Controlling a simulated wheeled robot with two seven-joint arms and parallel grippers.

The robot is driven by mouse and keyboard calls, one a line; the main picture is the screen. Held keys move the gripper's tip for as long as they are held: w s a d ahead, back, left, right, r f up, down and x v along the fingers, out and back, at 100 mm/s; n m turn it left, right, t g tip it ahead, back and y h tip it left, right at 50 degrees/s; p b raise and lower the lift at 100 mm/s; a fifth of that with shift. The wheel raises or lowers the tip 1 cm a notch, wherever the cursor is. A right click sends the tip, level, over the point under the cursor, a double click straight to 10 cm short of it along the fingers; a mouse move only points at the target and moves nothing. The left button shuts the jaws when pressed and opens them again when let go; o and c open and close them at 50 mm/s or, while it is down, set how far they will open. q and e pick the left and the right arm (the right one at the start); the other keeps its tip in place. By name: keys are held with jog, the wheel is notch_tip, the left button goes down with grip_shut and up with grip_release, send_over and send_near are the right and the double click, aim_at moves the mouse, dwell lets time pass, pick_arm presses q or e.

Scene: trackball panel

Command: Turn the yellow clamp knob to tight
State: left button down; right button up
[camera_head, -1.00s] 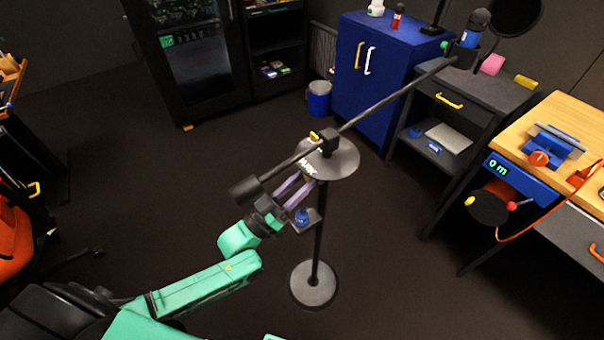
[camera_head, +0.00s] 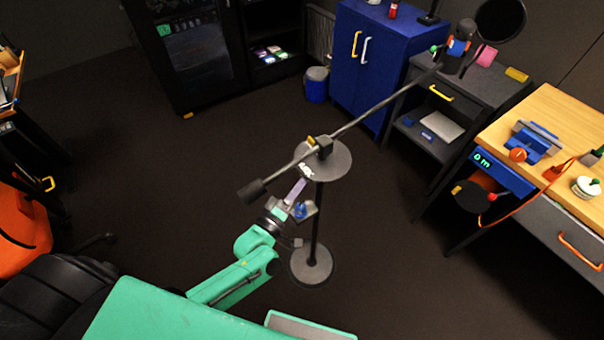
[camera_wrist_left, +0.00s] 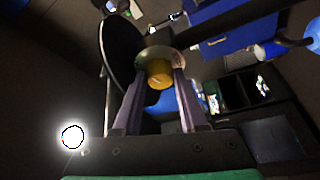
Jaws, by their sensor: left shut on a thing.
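A dark stand with a round grey plate (camera_head: 340,160) carries a long slanted boom (camera_head: 375,108) in a clamp block (camera_head: 323,146). A small yellow piece (camera_head: 311,140) shows at the clamp. In the head view my left gripper (camera_head: 298,183) reaches up to the clamp from below, fingers close together. The knob's grasped part is hidden there.
A small bracket with a blue knob (camera_head: 300,210) is close beside my gripper. The boom's dark counterweight (camera_head: 252,191) hangs left of it. The stand's round base (camera_head: 311,265) is on the floor. A wooden bench (camera_head: 550,120) and blue cabinet (camera_head: 380,60) stand at right and back.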

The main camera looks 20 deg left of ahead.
pick_arm(q)
jog(key=shift+s+r+n+g+y+p, duration=0.25)
jog(key=shift+n+g+p, duration=0.4)
jog(key=shift+n+p, duration=1)
jog(key=shift+w+n+g+y+p, duration=0.15)
jog(key=shift+n+g+y+p, duration=0.35)
jog(key=shift+n+p, duration=1.15)
jog(key=shift+n+g, duration=0.25)
jog(key=shift+n, duration=0.05)
jog(key=shift+c, duration=2.2)
grip_release()
jog(key=shift+w+r, duration=0.2)
jog(key=shift+r, duration=0.05)
